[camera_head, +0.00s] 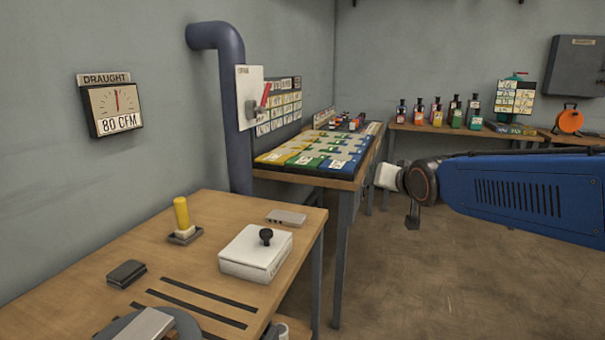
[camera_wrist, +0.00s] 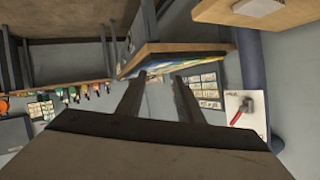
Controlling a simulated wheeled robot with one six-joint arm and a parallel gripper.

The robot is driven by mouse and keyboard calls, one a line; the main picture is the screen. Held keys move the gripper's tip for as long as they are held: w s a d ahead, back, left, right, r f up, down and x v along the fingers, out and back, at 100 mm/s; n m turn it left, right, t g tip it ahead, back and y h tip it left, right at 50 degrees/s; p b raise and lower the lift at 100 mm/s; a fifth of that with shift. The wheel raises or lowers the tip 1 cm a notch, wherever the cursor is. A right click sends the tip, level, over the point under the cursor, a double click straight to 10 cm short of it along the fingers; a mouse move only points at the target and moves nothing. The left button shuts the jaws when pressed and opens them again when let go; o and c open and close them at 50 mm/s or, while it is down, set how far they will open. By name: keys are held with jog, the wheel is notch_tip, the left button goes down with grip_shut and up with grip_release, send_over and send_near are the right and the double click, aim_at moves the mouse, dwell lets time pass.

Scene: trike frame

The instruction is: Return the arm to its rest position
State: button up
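My arm (camera_head: 520,195) shows in the head view as a blue link reaching in from the right edge, above the open floor. Its dark wrist joint is at the left end, with a pale part beyond it. The fingers cannot be made out clearly there. In the wrist view my gripper (camera_wrist: 158,80) has its two dark fingers spread apart, with nothing held between them. The wrist view looks tilted, with the benches and wall behind the fingers. The arm touches nothing that I can see.
A near wooden bench (camera_head: 85,255) holds a white box (camera_head: 255,253) and a yellow-handled tool (camera_head: 182,215). A second bench (camera_head: 340,182) carries coloured cards beside a lever panel (camera_head: 250,95). Bottles (camera_head: 437,112) stand on a back shelf. The floor (camera_head: 450,280) below the arm is clear.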

jog(key=s+d+f+g, duration=0.2)
jog(key=s+f, duration=0.4)
jog(key=s, duration=0.5)
jog(key=s+d+f+n+g+h, duration=0.1)
jog(key=s+d+f+g, duration=0.2)
jog(key=s+f, duration=0.3)
jog(key=s+d+f+n+g+h, duration=0.1)
jog(key=s+d+f+g, duration=0.2)
jog(key=s, duration=1.4)
notch_tip(320, 180, down, 4)
jog(key=shift+d+r, duration=0.15)
jog(key=shift+d, duration=0.25)
jog(key=shift+a, duration=0.1)
